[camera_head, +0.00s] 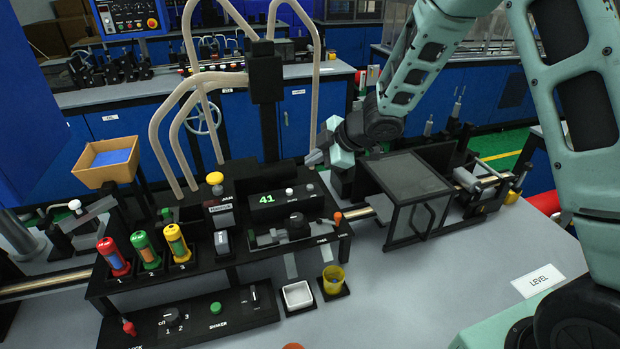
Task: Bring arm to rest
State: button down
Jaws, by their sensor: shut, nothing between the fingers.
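My arm reaches in from the right, over the bench, bent at its elbow. My gripper (316,157) is at the arm's far end, between the black rack with the green display and the clear-walled box. Its fingertips point left, and it looks shut and empty. It hangs above the bench near the back left corner of the clear-walled box (415,190). The box hides part of what lies behind it.
A black rack (200,275) holds red, green and yellow cylinders (146,247). A white dish (297,296) and a yellow cup (333,279) stand in front. Curved beige tubes (165,140) rise behind. Bare grey bench (440,290) lies at the front right, near a LEVEL label (537,281).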

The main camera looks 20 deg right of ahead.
jog(key=shift+r, duration=0.25)
jog(key=s+a+r+m+h+b, duration=0.25)
jog(key=s+a+m, duration=0.3)
jog(key=s, duration=0.45)
jog(key=s+m+g+h+b, duration=0.1)
jog(key=s+m+g, duration=0.1)
jog(key=s, duration=1.1)
jog(key=s+a+m+g+h, duration=0.1)
jog(key=s+g, duration=0.3)
jog(key=s, duration=1)
jog(key=shift+s+a+r+m+g+h+b, duration=0.15)
jog(key=shift+a+m+g+h+b, duration=0.2)
jog(key=shift+m+h, duration=0.2)
